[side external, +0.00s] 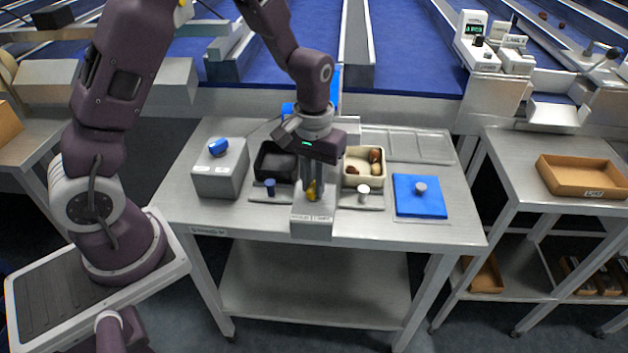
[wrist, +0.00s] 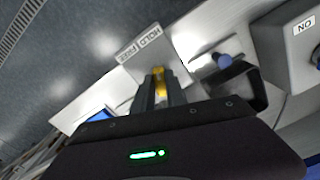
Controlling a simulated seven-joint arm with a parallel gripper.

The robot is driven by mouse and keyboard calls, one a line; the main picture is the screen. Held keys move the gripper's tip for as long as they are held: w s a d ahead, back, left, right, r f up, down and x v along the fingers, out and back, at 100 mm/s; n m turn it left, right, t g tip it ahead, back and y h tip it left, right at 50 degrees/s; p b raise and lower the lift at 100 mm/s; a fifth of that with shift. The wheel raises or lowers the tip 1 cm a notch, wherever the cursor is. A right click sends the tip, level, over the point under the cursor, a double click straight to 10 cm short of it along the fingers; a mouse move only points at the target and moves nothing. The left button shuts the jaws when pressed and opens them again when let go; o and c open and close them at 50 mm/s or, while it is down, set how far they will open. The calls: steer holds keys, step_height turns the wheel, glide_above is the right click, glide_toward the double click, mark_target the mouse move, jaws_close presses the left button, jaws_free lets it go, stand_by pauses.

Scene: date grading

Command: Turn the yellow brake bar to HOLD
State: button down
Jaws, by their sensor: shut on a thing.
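The yellow brake bar (side external: 312,190) is on top of a grey block (side external: 312,226) at the front middle of the table. My gripper (side external: 312,184) points down over the block and is shut on the bar. In the wrist view the yellow bar (wrist: 158,78) shows between my two fingers (wrist: 158,90). A label (wrist: 140,44) on the block reads HOLD and FREE. The fingers hide part of the bar, so I cannot tell exactly which word it points to.
A black tray (side external: 259,166) and a cream tray with dates (side external: 352,180) flank my gripper. A grey box with a blue knob (side external: 219,183) stands left. A blue pad with a grey knob (side external: 408,207) lies right. The table front (side external: 420,236) is clear.

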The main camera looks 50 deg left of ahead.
mark_target(313, 187)
steer(key=shift+m, duration=0.8)
steer(key=c, duration=1.4)
jaws_free()
steer(key=shift+o, duration=0.2)
steer(key=shift+r, duration=0.1)
step_height(313, 187, up, 7)
steer(key=shift+r, duration=0.15)
steer(key=s+r+m+t, duration=0.1)
steer(key=s+r+t, duration=0.1)
steer(key=s+r, duration=0.65)
steer(key=s+d+r+m+t, duration=0.1)
steer(key=s+r, duration=0.4)
steer(key=s, duration=0.6)
steer(key=m+t, duration=0.1)
steer(key=t, duration=0.1)
steer(key=shift+s+t, duration=0.3)
steer(key=shift+s, duration=0.1)
